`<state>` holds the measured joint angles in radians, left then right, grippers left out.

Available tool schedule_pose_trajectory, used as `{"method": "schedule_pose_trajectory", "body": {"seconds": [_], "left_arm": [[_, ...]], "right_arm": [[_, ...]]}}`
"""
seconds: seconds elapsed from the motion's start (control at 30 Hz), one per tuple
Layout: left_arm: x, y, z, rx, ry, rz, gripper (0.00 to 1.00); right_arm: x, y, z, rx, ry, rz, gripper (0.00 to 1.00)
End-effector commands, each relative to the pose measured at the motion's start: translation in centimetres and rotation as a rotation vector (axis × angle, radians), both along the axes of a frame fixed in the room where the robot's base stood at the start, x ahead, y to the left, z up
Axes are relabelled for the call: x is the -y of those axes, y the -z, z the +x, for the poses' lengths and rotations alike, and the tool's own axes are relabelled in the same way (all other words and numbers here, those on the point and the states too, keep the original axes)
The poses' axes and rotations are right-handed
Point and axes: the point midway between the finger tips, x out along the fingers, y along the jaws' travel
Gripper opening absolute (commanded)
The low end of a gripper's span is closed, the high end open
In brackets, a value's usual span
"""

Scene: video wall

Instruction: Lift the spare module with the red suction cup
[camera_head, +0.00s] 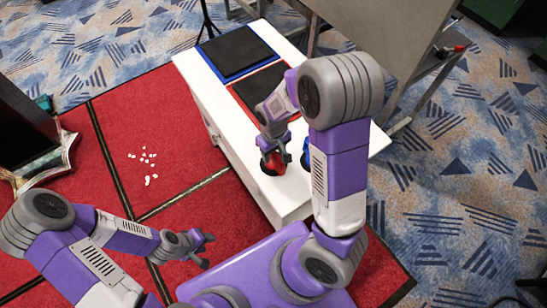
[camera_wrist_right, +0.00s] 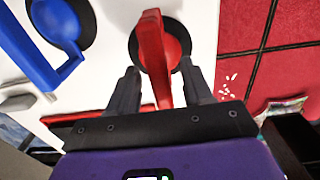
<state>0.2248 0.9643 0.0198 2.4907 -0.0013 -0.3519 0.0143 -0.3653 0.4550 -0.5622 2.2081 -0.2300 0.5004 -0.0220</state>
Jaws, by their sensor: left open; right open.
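The red suction cup (camera_head: 274,163) stands on the white cabinet top near its front end. In the right wrist view its red handle (camera_wrist_right: 152,45) rises from a round black base. My right gripper (camera_head: 273,150) is over it, open, with its fingers (camera_wrist_right: 162,78) on either side of the handle, apart from it. Two dark square modules lie on the cabinet, one on a blue mat (camera_head: 237,50) and one on a red-edged mat (camera_head: 258,88), partly hidden by my right arm. I cannot tell which is the spare. My left gripper (camera_head: 208,250) is open and empty above the red carpet.
A blue suction cup (camera_wrist_right: 62,40) stands beside the red one; it is mostly hidden in the head view. The white cabinet (camera_head: 215,105) has a grey panel stand (camera_head: 395,35) behind it. Small white scraps (camera_head: 148,165) lie on the red carpet. A dark object stands at left.

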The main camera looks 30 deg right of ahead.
Motion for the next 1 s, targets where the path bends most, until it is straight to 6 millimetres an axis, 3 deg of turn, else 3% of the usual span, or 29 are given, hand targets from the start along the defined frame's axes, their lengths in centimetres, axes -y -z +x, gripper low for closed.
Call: {"method": "schedule_pose_trajectory", "body": {"seconds": [0.57,0.9,1.0], "left_arm": [[0.00,0.22,-0.01,0.000,0.000,0.000,0.43],[0.00,0.22,0.00,0.000,0.000,0.000,0.43],[0.00,0.22,-0.01,0.000,0.000,0.000,0.43]], "right_arm": [[0.00,0.47,-0.01,-0.001,0.000,0.000,0.50],[0.00,0.46,0.00,0.000,0.000,0.000,0.01],[0.00,0.46,0.00,0.000,0.000,0.000,0.00]]}}
